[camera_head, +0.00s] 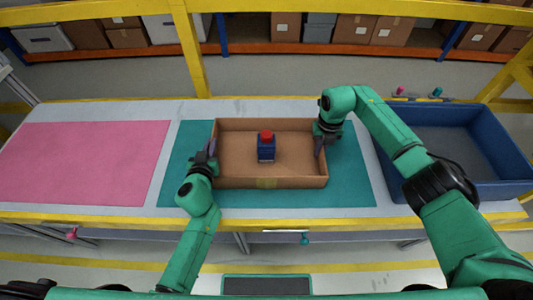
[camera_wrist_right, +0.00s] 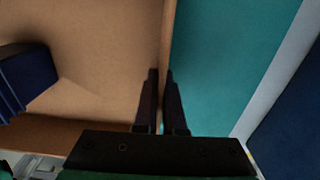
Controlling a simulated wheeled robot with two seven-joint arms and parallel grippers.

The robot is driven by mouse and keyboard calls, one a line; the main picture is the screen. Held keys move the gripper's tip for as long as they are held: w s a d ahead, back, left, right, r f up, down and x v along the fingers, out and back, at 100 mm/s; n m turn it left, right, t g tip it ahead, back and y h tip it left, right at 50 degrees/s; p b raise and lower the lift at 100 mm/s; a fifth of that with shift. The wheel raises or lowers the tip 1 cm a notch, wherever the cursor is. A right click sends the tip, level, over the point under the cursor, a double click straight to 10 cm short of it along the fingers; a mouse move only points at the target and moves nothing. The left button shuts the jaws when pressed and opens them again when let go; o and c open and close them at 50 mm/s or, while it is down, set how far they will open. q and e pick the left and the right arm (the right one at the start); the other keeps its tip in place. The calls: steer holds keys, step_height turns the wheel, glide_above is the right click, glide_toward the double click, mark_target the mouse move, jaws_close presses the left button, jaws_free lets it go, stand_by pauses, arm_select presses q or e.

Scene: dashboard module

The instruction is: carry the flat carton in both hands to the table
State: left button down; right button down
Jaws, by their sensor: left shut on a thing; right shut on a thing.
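The flat carton (camera_head: 235,183) is an open, shallow brown box over the teal mat (camera_head: 350,190) on the table (camera_head: 245,217). A dark blue object with a red top (camera_head: 266,146) stands upright inside it. My left gripper (camera_head: 210,150) is shut on the carton's left wall. My right gripper (camera_head: 321,146) is shut on its right wall. In the right wrist view the fingers of my right gripper (camera_wrist_right: 160,100) straddle the carton's wall (camera_wrist_right: 167,45), and part of the blue object (camera_wrist_right: 25,75) shows inside. I cannot tell whether the carton touches the mat.
A pink mat (camera_head: 85,160) lies bare on the left of the table. A blue bin (camera_head: 455,145) stands at the right, close to my right arm. A yellow rail (camera_head: 195,50) and shelves with boxes (camera_head: 285,27) are behind the table.

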arm_select(q)
steer(key=shift+r, duration=0.1)
arm_select(e)
steer(key=shift+r, duration=0.15)
